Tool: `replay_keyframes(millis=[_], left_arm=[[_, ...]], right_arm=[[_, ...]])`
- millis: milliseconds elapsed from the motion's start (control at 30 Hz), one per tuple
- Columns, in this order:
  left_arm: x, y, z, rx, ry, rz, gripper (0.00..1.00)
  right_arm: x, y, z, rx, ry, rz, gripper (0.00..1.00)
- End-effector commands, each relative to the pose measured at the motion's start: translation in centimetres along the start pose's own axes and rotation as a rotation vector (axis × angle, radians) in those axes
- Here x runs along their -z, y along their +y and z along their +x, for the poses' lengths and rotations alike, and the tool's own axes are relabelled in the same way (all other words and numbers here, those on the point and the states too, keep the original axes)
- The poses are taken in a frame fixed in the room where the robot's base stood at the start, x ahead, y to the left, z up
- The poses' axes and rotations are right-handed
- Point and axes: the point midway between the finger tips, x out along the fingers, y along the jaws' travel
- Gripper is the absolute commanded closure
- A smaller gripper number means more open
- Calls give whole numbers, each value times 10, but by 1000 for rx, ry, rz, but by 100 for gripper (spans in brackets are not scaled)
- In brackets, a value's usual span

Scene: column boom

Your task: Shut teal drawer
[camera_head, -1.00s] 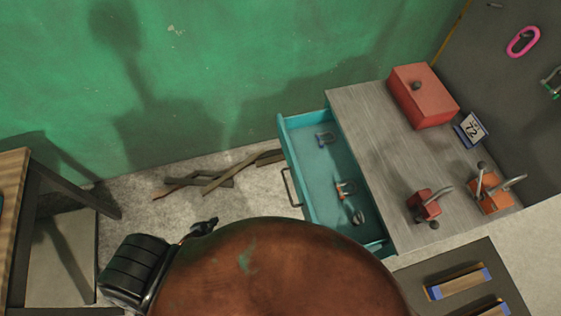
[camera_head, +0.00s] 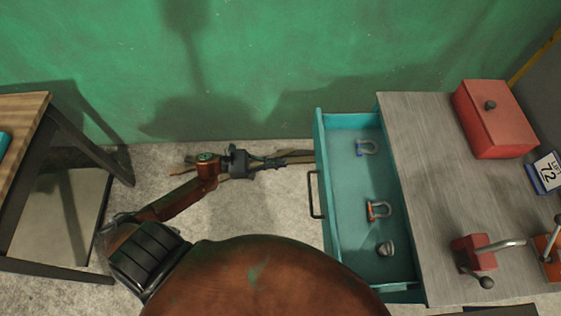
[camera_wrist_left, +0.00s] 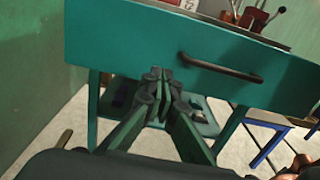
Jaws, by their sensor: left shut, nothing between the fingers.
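The teal drawer (camera_head: 345,232) is pulled out to the left from under a grey wooden top. Shackles and a small metal piece lie inside it. Its dark handle (camera_head: 316,194) is on the left front face. In the left wrist view the teal front (camera_wrist_left: 120,47) fills the upper part, with the handle (camera_wrist_left: 220,68) right of centre. My left gripper (camera_head: 285,160) is shut and empty, left of the drawer front near its far end. In the left wrist view the fingertips (camera_wrist_left: 162,76) overlap the front's lower edge, left of the handle; I cannot tell whether they touch. My right gripper is out of view.
The grey top (camera_head: 425,160) carries a red box (camera_head: 494,120), a number 72 card (camera_head: 546,172) and red clamps (camera_head: 474,252). A wooden-topped table (camera_head: 22,130) stands at the left. The green wall (camera_head: 270,60) runs behind. Bare floor (camera_head: 255,215) lies left of the drawer.

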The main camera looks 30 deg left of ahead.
Motion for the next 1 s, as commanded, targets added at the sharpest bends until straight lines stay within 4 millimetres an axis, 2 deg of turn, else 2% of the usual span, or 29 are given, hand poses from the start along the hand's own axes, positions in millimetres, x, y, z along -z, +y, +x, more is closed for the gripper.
replay_keyframes(millis=[100,300,500,700,1000], left_arm=[[-1,0,27,1,-3,1,100],[0,1,67,0,-3,-1,100],[0,1,95,-1,-1,-2,100],[1,1,106,-2,0,-4,100],[1,1,107,-3,0,-4,100]], right_arm=[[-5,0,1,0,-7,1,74],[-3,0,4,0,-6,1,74],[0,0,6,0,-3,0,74],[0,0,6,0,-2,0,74],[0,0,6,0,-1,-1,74]])
